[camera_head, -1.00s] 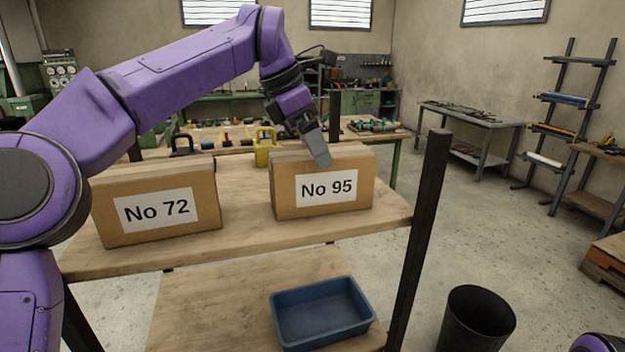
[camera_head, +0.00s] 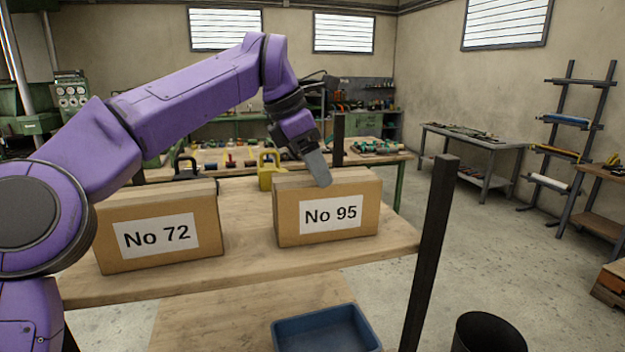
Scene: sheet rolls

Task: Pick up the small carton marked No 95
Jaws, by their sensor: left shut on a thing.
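The small carton marked No 95 (camera_head: 290,222) is a brown box with a white label on its front. It stands upright on the wooden shelf (camera_head: 250,260), right of the middle. My left gripper (camera_head: 321,178) reaches down over the carton's top and is shut on it. One finger shows over the upper front edge; the other finger is hidden behind. My right gripper is not in view.
A similar carton marked No 72 (camera_head: 205,208) stands to the left on the same shelf. A dark upright post (camera_head: 432,250) rises at the shelf's right corner. A blue tray (camera_head: 325,335) lies on the lower shelf. A black bin (camera_head: 490,338) stands at the lower right.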

